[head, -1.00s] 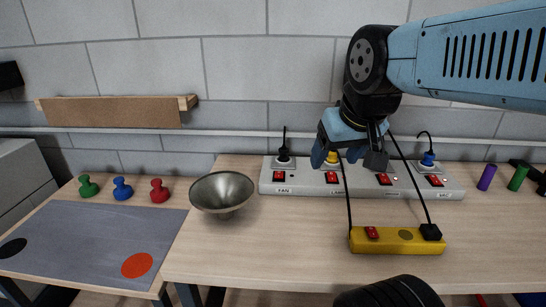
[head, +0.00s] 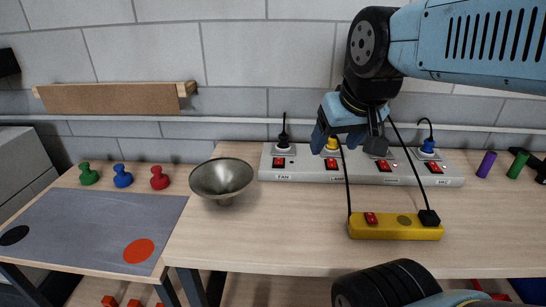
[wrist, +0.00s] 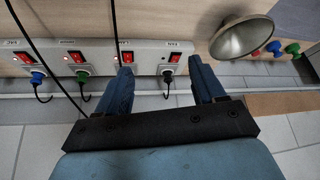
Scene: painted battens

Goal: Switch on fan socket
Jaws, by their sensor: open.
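The power strip (head: 302,174) lies along the back of the table with several labelled sockets and red rocker switches. The fan socket at its left end holds a black plug (head: 284,137), with its red switch (head: 279,162) in front and the FAN label below. My gripper (head: 347,143) is open and empty, pointing down above the strip, over the yellow-plug part in the head view. In the wrist view, which shows the strip upside down, the fan switch (wrist: 170,57) and black plug (wrist: 167,73) appear between the open fingers (wrist: 160,64). I cannot tell the switch's position.
A metal bowl (head: 221,179) stands left of the strip. A yellow power box (head: 385,231) with cables lies in front. Red, blue and green pegs stand by a grey mat (head: 90,229). Purple and green cylinders are at the right. The tabletop before the strip is mostly clear.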

